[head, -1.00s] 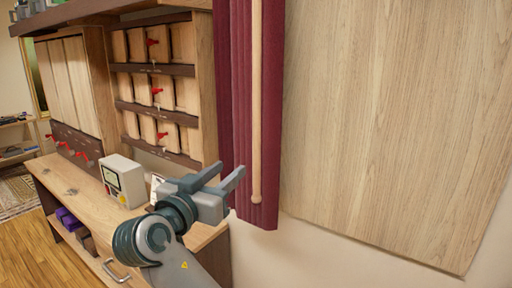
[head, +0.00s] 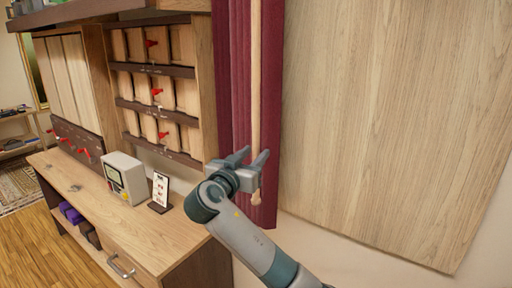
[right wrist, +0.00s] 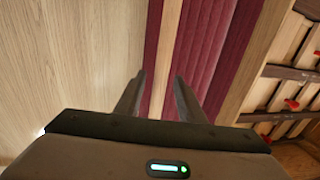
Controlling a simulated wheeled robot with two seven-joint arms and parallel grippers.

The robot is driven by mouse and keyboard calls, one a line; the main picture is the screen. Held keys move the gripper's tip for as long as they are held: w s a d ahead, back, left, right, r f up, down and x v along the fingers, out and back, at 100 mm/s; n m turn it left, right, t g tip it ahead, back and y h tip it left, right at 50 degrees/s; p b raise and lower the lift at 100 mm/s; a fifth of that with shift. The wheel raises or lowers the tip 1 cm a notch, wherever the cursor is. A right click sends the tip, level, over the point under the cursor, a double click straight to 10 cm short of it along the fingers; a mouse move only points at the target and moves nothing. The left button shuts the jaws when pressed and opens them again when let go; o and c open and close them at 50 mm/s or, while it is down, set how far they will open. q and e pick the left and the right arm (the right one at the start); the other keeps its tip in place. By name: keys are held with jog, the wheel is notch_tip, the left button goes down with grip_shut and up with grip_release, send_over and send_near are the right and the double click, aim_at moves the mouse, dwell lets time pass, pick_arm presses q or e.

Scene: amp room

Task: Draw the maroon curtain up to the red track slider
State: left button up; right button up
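The maroon curtain (head: 271,100) hangs in folds against the wall in the head view. A pale wooden wand (head: 255,80) hangs down in front of it, its rounded lower end (head: 257,198) showing just below my right gripper (head: 251,157). The right gripper is open, its fingers pointing at the curtain at the wand's lower part. In the right wrist view the wand (right wrist: 169,40) and curtain (right wrist: 203,45) show between and beyond the spread fingers (right wrist: 157,92). I cannot tell whether the fingers touch the wand. The red track slider and my left gripper are out of view.
A large wooden panel (head: 390,120) is on the wall right of the curtain. Left of it stands a wooden cabinet with red levers (head: 157,92). A desk (head: 180,235) below carries a beige device (head: 126,178) and a small card stand (head: 160,192).

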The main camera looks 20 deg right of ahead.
jog(key=shift+x, duration=0.85)
grip_shut()
jog(key=shift+f, duration=0.1)
